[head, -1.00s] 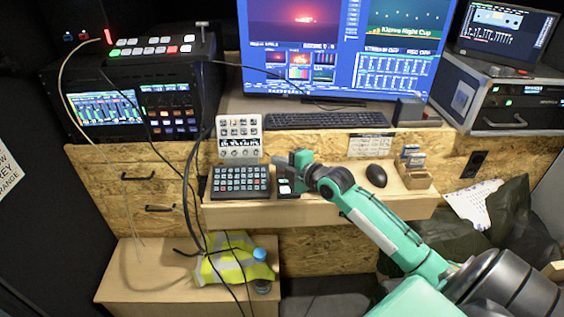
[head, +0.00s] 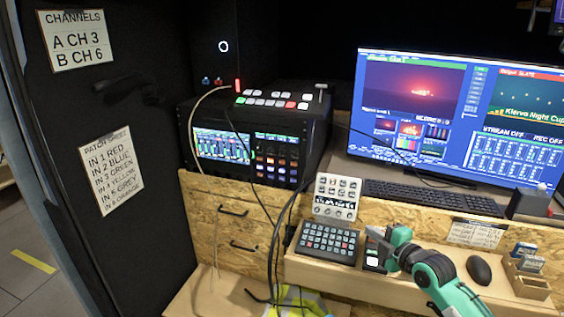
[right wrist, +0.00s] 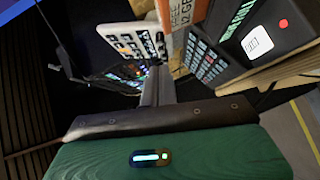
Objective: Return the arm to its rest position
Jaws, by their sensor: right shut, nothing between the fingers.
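My right arm is green with dark joints and enters the head view from the lower right. Its gripper (head: 376,239) is shut and empty, over the shelf beside a small black box with light buttons (head: 371,259). I cannot tell whether it touches the box. In the right wrist view the shut grey fingers (right wrist: 158,88) point away from the green gripper body, with white and black button panels beyond. My left gripper is not in view.
A keyboard (head: 430,198) and monitor (head: 455,115) stand behind. Loose cables (head: 277,235) hang left of the keypad.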

